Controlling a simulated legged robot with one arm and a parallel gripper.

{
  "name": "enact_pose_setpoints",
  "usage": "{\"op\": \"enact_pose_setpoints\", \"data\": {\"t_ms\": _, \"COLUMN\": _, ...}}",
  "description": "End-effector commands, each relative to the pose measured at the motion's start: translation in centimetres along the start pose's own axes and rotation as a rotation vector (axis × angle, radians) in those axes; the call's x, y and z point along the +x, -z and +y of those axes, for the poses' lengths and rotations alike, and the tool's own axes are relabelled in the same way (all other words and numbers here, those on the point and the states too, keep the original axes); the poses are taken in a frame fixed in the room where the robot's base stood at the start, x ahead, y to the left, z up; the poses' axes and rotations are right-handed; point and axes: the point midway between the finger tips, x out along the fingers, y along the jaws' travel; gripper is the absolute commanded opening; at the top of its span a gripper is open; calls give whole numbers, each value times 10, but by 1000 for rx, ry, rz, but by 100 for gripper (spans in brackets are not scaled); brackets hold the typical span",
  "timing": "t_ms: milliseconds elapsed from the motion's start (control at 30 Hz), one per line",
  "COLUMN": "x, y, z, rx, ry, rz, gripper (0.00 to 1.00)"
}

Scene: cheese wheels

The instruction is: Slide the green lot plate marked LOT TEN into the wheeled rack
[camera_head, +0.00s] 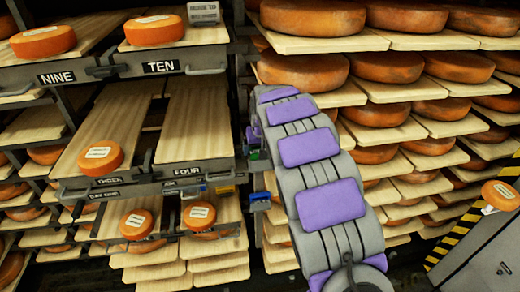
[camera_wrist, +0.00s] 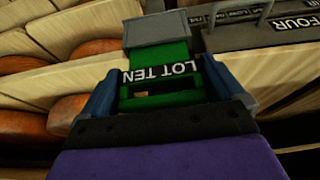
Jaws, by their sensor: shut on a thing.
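In the wrist view, my gripper (camera_wrist: 160,88) is shut on the green lot plate (camera_wrist: 168,62), its blue fingers on either side. The white letters LOT TEN appear upside down. A grey block (camera_wrist: 170,30) lies at the plate's far end; I cannot tell whether they touch. In the head view, my purple-padded arm reaches up from the lower right, and I cannot make out the gripper clearly. A rack with dark rails (camera_head: 150,188) stands at left, labelled NINE, TEN, THREE and FOUR. No wheels show, so I cannot tell which rack is the wheeled one.
Boards with orange cheese wheels (camera_head: 101,156) fill the left rack. Shelves of darker wheels (camera_head: 400,68) stand close behind and right of my arm. A grey cabinet (camera_head: 485,255) with yellow-black striping is at lower right. A blue tag (camera_head: 260,200) hangs near the rack's post.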

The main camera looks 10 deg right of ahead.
Motion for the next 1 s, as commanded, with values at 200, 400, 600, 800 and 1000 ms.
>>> {"op": "enact_pose_setpoints", "data": {"t_ms": 200, "x": -6, "y": 3, "z": 0, "rx": 0, "ry": 0, "rz": 1, "gripper": 63}}
{"op": "enact_pose_setpoints", "data": {"t_ms": 400, "x": -11, "y": 4, "z": 0, "rx": 0, "ry": 0, "rz": 0, "gripper": 63}}
{"op": "enact_pose_setpoints", "data": {"t_ms": 600, "x": -16, "y": 6, "z": 0, "rx": 0, "ry": 0, "rz": -1, "gripper": 63}}
{"op": "enact_pose_setpoints", "data": {"t_ms": 800, "x": -21, "y": 8, "z": 0, "rx": 0, "ry": 0, "rz": -1, "gripper": 63}}
{"op": "enact_pose_setpoints", "data": {"t_ms": 1000, "x": -26, "y": 11, "z": 0, "rx": 0, "ry": 1, "rz": 0, "gripper": 63}}
